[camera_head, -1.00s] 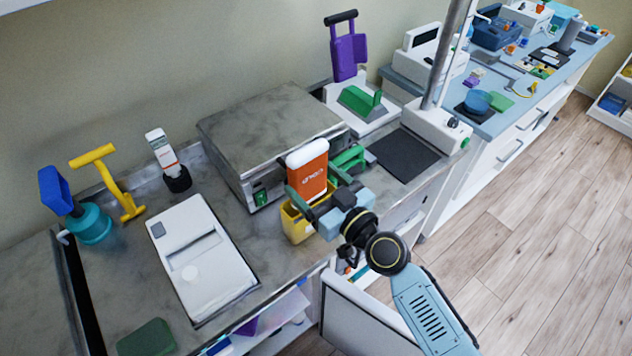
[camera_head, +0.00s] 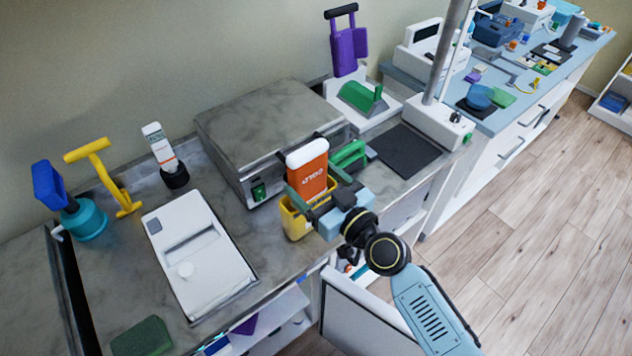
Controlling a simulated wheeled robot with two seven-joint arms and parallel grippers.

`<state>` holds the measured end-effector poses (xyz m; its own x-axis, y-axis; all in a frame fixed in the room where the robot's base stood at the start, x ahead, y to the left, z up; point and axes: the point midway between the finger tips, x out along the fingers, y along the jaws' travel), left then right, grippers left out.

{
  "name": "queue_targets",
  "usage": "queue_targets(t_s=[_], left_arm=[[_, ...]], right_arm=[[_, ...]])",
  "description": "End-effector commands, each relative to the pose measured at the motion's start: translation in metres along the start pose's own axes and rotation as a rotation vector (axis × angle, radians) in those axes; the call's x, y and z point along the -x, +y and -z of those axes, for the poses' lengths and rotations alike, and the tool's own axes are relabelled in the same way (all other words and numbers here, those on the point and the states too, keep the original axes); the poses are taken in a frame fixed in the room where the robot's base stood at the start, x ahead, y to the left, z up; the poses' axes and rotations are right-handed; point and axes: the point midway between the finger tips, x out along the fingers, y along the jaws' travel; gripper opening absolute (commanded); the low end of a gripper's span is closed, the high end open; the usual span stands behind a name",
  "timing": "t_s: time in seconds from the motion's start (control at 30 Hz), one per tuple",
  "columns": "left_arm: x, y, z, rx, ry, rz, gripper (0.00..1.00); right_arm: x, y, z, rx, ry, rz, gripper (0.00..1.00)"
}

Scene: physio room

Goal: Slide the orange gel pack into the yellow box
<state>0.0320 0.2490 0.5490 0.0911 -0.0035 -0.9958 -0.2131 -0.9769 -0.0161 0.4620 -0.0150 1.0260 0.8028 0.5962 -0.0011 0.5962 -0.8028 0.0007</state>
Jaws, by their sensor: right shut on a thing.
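The orange gel pack (camera_head: 312,181) with a white cap stands upright in my right gripper (camera_head: 315,190), which is shut on it. The yellow box (camera_head: 295,223) is an open-topped container at the counter's front edge. The pack's lower end is at the box's opening; my fingers hide part of it, so I cannot tell how far it reaches inside. My left gripper is out of view.
A grey-topped scale (camera_head: 270,130) stands close behind the box. A green-handled item (camera_head: 350,155) is just right of the pack. A white flat device (camera_head: 197,255) lies to the left. An open cabinet door (camera_head: 355,305) is below.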

Motion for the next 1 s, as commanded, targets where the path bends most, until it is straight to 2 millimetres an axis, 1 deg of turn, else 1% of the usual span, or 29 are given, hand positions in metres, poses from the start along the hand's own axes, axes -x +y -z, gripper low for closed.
queue_targets(t_s=[0.23, 0.53, 0.57, 0.7, 1.0], left_arm=[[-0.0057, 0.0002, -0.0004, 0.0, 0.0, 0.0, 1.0], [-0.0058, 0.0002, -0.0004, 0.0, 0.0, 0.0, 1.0], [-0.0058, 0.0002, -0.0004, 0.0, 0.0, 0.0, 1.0], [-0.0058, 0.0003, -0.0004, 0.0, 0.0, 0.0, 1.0], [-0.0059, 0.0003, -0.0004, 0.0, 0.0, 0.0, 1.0]], right_arm=[[-0.0003, 0.0001, -0.0041, -0.001, 0.003, 0.0, 0.43], [-0.0004, 0.0, -0.0042, -0.001, 0.003, 0.0, 0.43], [-0.0003, 0.0, -0.0042, 0.0, 0.003, 0.0, 0.81], [-0.0003, 0.0, -0.0046, -0.001, 0.002, 0.0, 0.99], [0.0001, -0.0002, -0.0063, -0.001, -0.001, 0.001, 1.0]])
